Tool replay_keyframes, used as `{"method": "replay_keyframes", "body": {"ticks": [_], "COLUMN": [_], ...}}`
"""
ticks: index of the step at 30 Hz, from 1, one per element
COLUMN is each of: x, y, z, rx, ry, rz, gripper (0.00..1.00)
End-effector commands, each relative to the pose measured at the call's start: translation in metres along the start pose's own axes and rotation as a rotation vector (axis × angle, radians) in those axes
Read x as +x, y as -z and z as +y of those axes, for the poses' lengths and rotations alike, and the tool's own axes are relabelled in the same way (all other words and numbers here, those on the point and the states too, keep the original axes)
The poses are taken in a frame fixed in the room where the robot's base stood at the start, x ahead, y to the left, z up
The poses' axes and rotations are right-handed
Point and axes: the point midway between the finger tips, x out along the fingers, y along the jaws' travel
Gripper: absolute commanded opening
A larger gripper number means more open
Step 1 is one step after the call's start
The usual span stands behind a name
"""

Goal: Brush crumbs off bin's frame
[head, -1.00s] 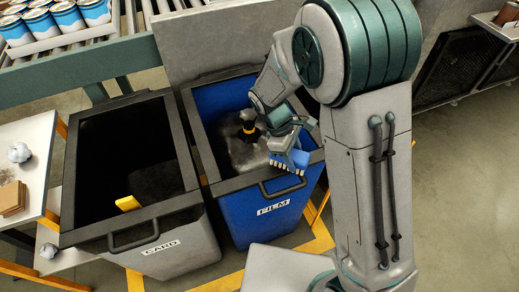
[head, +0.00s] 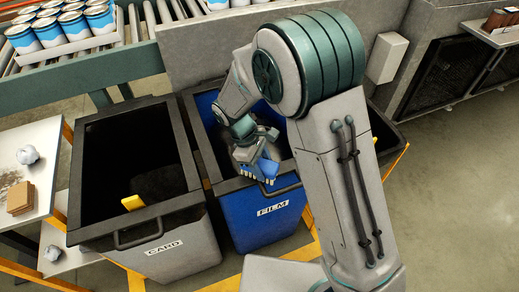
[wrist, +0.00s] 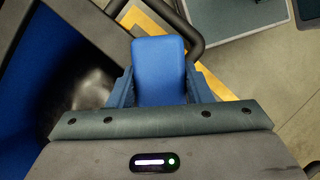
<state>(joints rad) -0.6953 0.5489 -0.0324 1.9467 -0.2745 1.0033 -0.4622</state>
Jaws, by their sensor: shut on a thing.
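My gripper (head: 258,163) is shut on a blue brush (head: 268,172) with pale bristles. It holds the brush at the front rim of the blue FILM bin, near the handle; I cannot tell whether the bristles touch. The bin's frame (head: 228,187) is a dark grey rim, partly hidden behind my arm. In the wrist view the brush's blue block (wrist: 158,70) sits between the two fingers, with the dark frame (wrist: 88,28) beside it. No crumbs can be made out on the frame.
A grey CARD bin (head: 185,240) with a yellow item (head: 132,202) inside stands to the left. A white table (head: 40,135) at far left bears crumpled paper, brown pieces and brown specks. A roller conveyor (head: 150,35) with a tray of cans runs behind. Floor at right is open.

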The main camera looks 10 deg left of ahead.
Motion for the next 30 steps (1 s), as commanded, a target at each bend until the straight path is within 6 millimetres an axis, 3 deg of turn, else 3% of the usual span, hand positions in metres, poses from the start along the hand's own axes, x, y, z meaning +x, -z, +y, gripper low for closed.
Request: {"method": "replay_keyframes", "body": {"ticks": [5,21,30], "x": [-0.023,-0.065,-0.072], "y": [-0.009,-0.031,-0.035], "z": [0.0,0.002,0.003], "rx": [0.004,0.008,0.011], "ry": [0.002,0.004,0.006], "rz": [0.001,-0.001,-0.002], "gripper": [0.09,0.09,0.09]}}
